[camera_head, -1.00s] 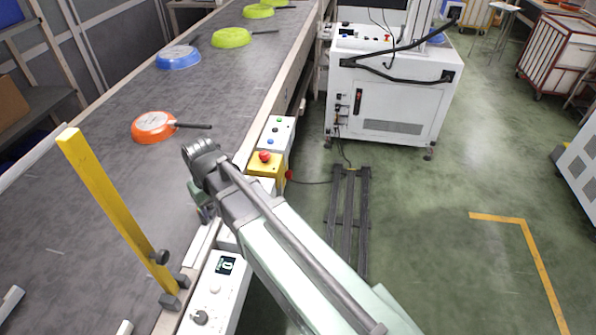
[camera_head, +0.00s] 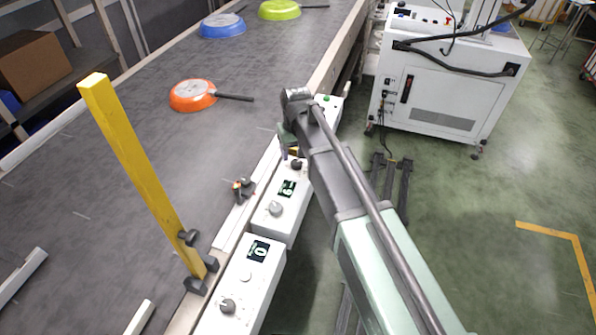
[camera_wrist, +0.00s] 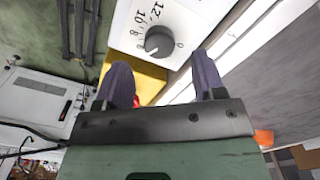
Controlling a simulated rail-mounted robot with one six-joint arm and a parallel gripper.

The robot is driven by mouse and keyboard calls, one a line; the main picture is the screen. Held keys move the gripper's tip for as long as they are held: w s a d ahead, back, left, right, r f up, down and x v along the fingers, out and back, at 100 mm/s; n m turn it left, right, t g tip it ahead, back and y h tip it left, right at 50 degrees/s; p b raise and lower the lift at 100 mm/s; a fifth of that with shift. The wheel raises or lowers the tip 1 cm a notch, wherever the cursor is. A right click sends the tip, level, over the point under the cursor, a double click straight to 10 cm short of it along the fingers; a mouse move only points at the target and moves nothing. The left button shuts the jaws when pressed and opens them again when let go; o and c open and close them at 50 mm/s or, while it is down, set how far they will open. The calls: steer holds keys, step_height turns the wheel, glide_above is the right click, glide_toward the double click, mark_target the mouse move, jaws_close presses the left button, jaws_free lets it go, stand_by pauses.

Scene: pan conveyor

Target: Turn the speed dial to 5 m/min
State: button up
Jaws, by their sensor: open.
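The dial (camera_wrist: 158,41) is a round grey knob on a white panel in the wrist view, with a printed scale where 8, 10, 12 and 0 can be read. Its pointer is too small to read surely. My gripper (camera_wrist: 161,62) is open, its two dark fingers apart and empty. The dial shows between and beyond the fingertips, not gripped. In the head view a dark knob (camera_head: 297,165), which seems to be this dial, sits at the far end of the white control box (camera_head: 262,229), just below my gripper (camera_head: 284,150).
A yellow post (camera_head: 140,165) stands at the conveyor edge. An orange pan (camera_head: 193,95) and a blue pan (camera_head: 222,25) lie on the belt (camera_head: 130,85). A yellow box (camera_wrist: 150,80) adjoins the dial panel.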

mark_target(297, 162)
step_height(297, 162, down, 5)
steer(key=b, duration=0.2)
steer(key=shift+r+b, duration=0.2)
steer(key=shift+b, duration=0.1)
steer(key=shift+r, duration=0.1)
steer(key=shift+r, duration=0.1)
steer(key=shift+c, duration=0.4)
steer(key=c, duration=0.8)
steer(key=n, duration=0.4)
steer(key=shift+c, duration=0.2)
steer(key=o, duration=0.9)
